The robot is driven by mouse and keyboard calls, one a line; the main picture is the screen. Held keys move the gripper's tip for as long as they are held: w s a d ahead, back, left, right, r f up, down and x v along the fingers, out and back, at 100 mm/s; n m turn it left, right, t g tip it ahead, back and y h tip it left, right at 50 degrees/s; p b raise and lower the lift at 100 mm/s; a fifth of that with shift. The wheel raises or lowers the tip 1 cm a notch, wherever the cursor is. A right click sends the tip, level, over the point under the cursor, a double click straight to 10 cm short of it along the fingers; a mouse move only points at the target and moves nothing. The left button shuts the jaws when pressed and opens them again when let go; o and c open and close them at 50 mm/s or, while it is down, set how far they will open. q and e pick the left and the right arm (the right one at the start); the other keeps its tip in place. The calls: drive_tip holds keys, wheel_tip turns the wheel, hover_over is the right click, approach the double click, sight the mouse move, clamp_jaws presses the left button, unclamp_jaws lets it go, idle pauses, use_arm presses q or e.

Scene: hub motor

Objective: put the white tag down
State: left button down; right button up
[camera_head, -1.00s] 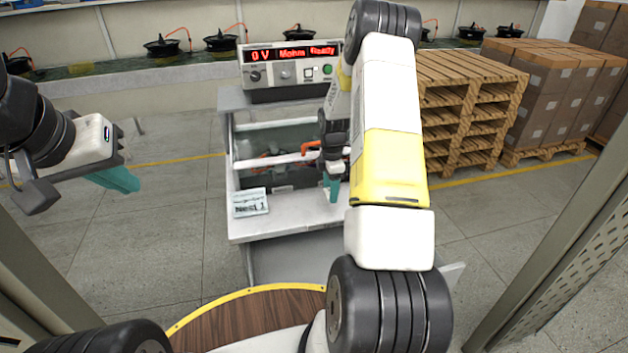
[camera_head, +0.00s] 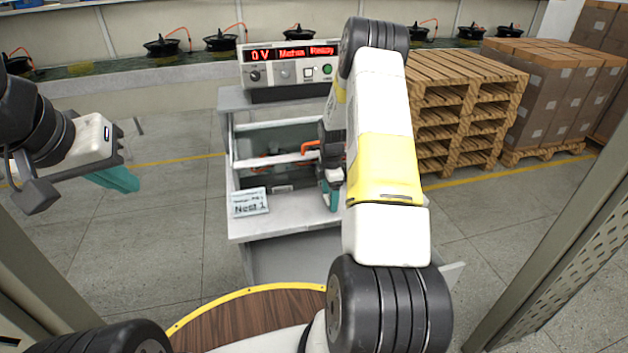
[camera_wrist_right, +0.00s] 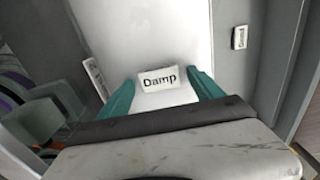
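A small white tag reading "Damp" (camera_wrist_right: 158,78) lies on a pale surface in the right wrist view. My right gripper (camera_wrist_right: 162,92) is open, with one teal finger on each side of the tag and a visible gap to each. In the head view the right gripper (camera_head: 331,193) is low over the right front of the grey test bench (camera_head: 290,222), partly hidden by my arm. I cannot make out the "Damp" tag there. My left gripper (camera_head: 118,180) is at the far left, away from the bench, and seen from the side.
A "Nest 1" card (camera_head: 250,203) stands at the bench's front left. A meter (camera_head: 290,67) reading "0 V" sits at its back. The right wrist view shows a "Good" tag (camera_wrist_right: 239,37) and another tag (camera_wrist_right: 95,78) near the left finger. Pallets (camera_head: 460,110) stand to the right.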

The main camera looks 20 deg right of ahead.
wheel_tip(320, 180, up, 12)
drive_tip(key=s+a+r+m+t, duration=0.1)
drive_tip(key=s+a+r+m, duration=0.15)
drive_tip(key=r, duration=0.35)
drive_tip(key=s+a+r+m+t, duration=0.1)
drive_tip(key=s+a+r+m, duration=0.2)
drive_tip(key=r, duration=0.4)
drive_tip(key=s+a+r+m+t, duration=0.1)
drive_tip(key=s+a+r+m, duration=0.1)
drive_tip(key=s+r, duration=0.3)
drive_tip(key=s+a+r+m+t+y, duration=0.1)
drive_tip(key=s+a+r+m, duration=0.3)
drive_tip(key=s, duration=0.5)
drive_tip(key=s+a+r+m+t+y, duration=0.1)
drive_tip(key=s+a+r+m, duration=0.3)
drive_tip(key=s, duration=0.6)
drive_tip(key=shift+a+m+t, duration=0.15)
drive_tip(key=shift+m+t, duration=0.45)
drive_tip(key=shift+m, duration=0.05)
